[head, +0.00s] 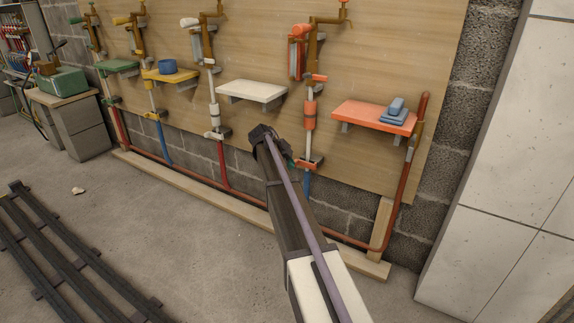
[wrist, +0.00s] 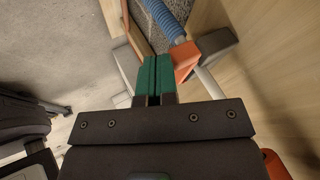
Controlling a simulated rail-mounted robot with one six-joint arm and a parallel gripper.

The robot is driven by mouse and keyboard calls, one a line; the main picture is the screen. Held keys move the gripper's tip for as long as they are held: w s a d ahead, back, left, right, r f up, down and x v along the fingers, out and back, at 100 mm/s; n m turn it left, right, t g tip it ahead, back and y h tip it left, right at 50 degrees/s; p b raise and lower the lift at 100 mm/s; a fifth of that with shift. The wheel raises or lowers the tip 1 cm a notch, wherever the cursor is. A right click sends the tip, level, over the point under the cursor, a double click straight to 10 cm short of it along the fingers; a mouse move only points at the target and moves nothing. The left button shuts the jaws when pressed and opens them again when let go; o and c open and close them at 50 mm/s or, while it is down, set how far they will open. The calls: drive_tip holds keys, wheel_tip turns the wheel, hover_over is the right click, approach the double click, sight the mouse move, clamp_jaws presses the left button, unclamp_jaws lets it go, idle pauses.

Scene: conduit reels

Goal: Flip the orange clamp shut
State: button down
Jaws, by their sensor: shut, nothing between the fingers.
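The orange clamp (head: 310,163) sits low on the wall board, at the foot of the orange pipe station where a blue conduit runs down. In the wrist view an orange block, which looks like part of this clamp (wrist: 185,62), lies just right of my fingertips, beside a grey block and a pale pipe. I cannot tell whether its flap is open or closed. My gripper (head: 289,161) is left of the clamp, close to it. Its green fingers (wrist: 155,72) are together and empty. Whether they touch the orange block is unclear. My wrist hides part of the area.
An orange shelf (head: 372,117) with blue items (head: 395,110) juts out to the right. A white shelf (head: 252,91) is above left. A blue corrugated conduit (wrist: 165,18) meets the orange block. A copper pipe runs along the wall's foot.

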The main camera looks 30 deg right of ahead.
drive_tip(key=s+a+r+p, duration=0.2)
drive_tip(key=a+r+p, duration=0.6)
drive_tip(key=a, duration=0.1)
drive_tip(key=shift+s+a, duration=0.25)
drive_tip(key=shift+a, duration=0.1)
